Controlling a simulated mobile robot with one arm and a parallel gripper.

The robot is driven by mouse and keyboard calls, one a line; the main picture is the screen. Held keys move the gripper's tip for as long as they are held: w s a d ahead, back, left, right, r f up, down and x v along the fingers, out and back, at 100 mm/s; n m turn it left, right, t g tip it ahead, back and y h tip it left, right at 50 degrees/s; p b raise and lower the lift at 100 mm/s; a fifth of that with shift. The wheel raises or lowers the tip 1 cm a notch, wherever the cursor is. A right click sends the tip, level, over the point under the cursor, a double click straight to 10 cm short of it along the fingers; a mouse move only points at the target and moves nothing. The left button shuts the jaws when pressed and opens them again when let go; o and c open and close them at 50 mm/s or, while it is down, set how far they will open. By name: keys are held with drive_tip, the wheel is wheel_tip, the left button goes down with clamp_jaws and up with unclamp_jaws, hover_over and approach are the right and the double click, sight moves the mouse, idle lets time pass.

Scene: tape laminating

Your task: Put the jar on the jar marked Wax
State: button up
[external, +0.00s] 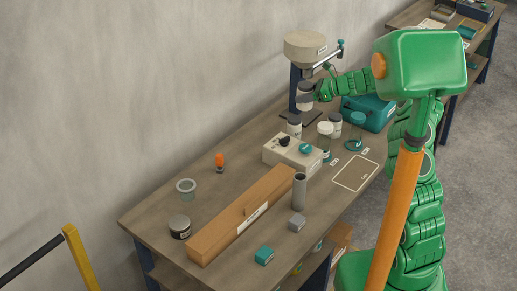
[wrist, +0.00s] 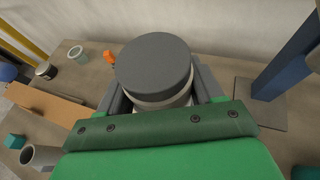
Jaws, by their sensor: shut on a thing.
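My gripper (external: 309,91) is at the far end of the workbench, shut on a jar (external: 305,102) with a dark lid. In the wrist view the jar's round grey lid (wrist: 153,62) fills the space between the fingers of my gripper (wrist: 160,95), with a pale body under it. The held jar is upright and raised above the bench. I cannot read which one says Wax.
A press-like stand (external: 305,48) rises close behind my gripper. A beige control box (external: 293,154), a teal case (external: 370,112), a long cardboard box (external: 240,215) and a grey tube (external: 299,191) occupy the bench (external: 150,217). Its near left corner has free room.

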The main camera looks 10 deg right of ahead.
drive_tip(key=shift+w+a+f, duration=0.3)
drive_tip(key=shift+w+f, duration=0.9)
drive_tip(key=shift+w, duration=0.15)
drive_tip(key=shift+w+a+f, duration=0.25)
drive_tip(key=shift+w+f, duration=0.95)
drive_tip(key=shift+w, duration=0.2)
drive_tip(key=shift+w+a+f, duration=0.3)
drive_tip(key=shift+w+f, duration=0.9)
drive_tip(key=shift+w, duration=0.15)
drive_tip(key=shift+w+f, duration=0.1)
drive_tip(key=shift+f, duration=1.55)
drive_tip(key=shift+f, duration=0.1)
drive_tip(key=o, duration=1.2)
drive_tip(key=shift+o, duration=0.2)
drive_tip(key=shift+d+r, duration=0.2)
drive_tip(key=shift+r, duration=0.05)
drive_tip(key=v, duration=1.1)
drive_tip(key=shift+s+d, duration=0.2)
drive_tip(key=shift+s, duration=0.1)
